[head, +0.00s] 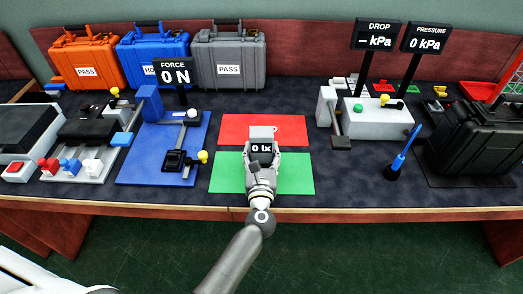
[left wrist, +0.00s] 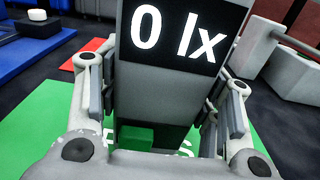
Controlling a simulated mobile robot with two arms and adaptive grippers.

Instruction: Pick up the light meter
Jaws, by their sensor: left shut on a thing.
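The light meter (head: 262,132) is a pale grey upright device with a black display reading "0 lx". It is over the place where the red mat and green mat meet. My left gripper (head: 262,160) is shut on it, with a finger on each side. In the left wrist view the light meter (left wrist: 170,85) fills the middle, between the gripper's pads (left wrist: 160,105). I cannot tell whether its base touches the mat. My right gripper does not show.
The red mat (head: 235,127) lies behind the green mat (head: 295,180). A blue force rig (head: 140,165) stands left. A pressure rig (head: 375,120), a blue-handled tool (head: 402,152) and a black case (head: 475,140) are right. Orange, blue and grey cases (head: 230,60) line the back.

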